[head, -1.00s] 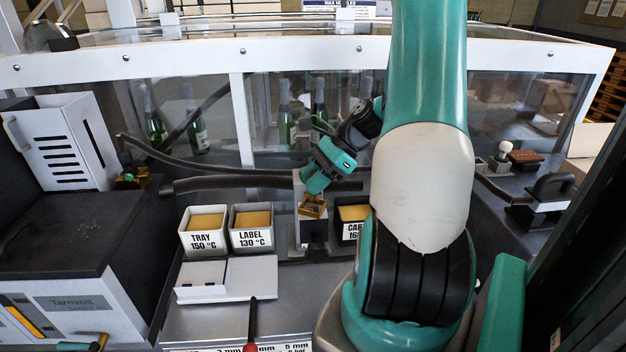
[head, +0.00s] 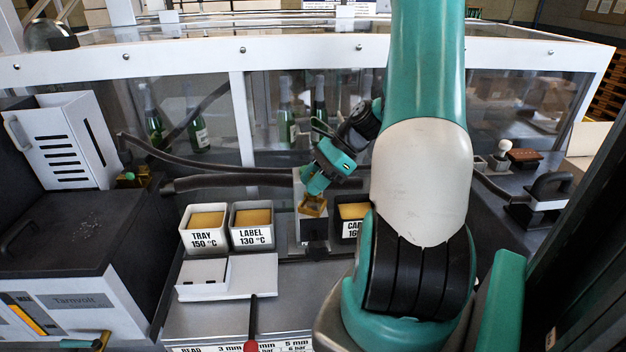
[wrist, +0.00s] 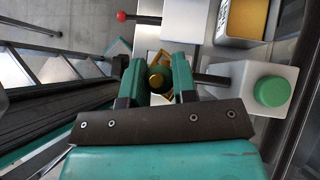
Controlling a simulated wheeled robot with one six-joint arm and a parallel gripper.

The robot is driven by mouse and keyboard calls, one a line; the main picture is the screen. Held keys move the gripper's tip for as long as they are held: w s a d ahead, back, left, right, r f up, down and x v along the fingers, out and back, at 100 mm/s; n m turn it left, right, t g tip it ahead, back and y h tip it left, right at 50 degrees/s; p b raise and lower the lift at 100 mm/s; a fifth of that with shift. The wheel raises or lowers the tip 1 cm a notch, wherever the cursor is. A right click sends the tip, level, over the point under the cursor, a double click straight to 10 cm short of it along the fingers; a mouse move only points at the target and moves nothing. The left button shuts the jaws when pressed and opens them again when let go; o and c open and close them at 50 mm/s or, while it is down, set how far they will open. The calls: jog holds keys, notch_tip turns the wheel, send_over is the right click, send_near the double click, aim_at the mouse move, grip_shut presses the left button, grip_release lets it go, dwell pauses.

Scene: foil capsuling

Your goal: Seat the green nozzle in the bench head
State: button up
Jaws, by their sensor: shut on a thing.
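In the wrist view my gripper (wrist: 158,82) is shut on the green nozzle (wrist: 157,84), a dark green piece with a brass-coloured centre between the two teal fingers. The brass bench head (wrist: 153,58) shows partly behind the nozzle and fingers. In the head view my gripper (head: 314,184) points down just above the brass bench head (head: 312,206), which sits on a pale post. The nozzle cannot be made out in the head view. Whether it touches the head cannot be told.
Tubs marked TRAY (head: 205,230) and LABEL (head: 251,227) stand left of the head; a third tub (head: 351,222) is close on its right. A green button (wrist: 271,92) on a white block shows in the wrist view. Dark hoses (head: 230,182) and a clear guard lie behind.

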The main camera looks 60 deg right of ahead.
jog(key=shift+f+b, duration=0.75)
jog(key=shift+f, duration=1.1)
jog(key=shift+r, duration=0.15)
jog(key=shift+r+p, duration=1.7)
jog(key=shift+p, duration=0.55)
jog(key=shift+p, duration=1)
jog(key=shift+f+b, duration=0.8)
jog(key=shift+f, duration=1.05)
jog(key=o, duration=1)
